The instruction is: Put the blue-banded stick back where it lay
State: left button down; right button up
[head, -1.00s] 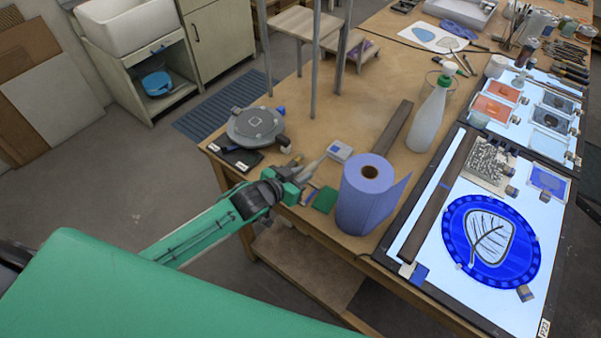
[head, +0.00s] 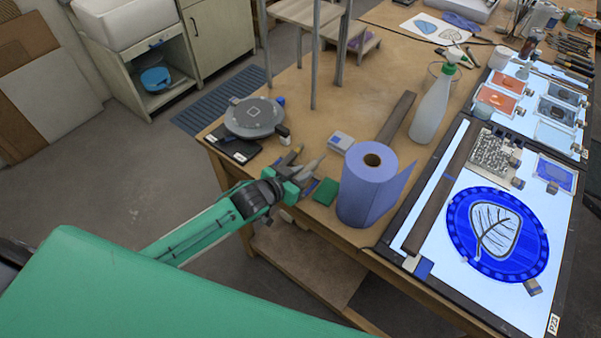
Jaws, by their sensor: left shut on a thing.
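My left gripper (head: 308,172) is at the front left edge of the wooden table, left of the blue paper roll. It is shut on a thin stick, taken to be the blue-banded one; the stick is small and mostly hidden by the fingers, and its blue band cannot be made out. A tan stick-like piece (head: 291,157) shows close beside the gripper; I cannot tell whether it touches. My right gripper is not in view.
A blue paper roll (head: 366,195), a green block (head: 326,191) and a small white-and-blue box (head: 340,141) stand close to the gripper. A round grey turntable (head: 254,118) is behind left. A spray bottle (head: 431,108) and a lit panel (head: 423,237) are right.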

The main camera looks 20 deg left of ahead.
pick_arm(q)
jog(key=shift+f, duration=0.15)
dwell(0.4)
jog(key=shift+f, duration=0.1)
jog(key=shift+f, duration=0.3)
dwell(0.8)
jog(key=c, duration=1.2)
grip_release()
jog(key=shift+s+a, duration=0.15)
jog(key=shift+s, duration=0.25)
jog(key=b+v, duration=0.3)
jog(key=v, duration=1)
jog(key=shift+r+b, duration=0.25)
jog(key=shift+b, duration=0.15)
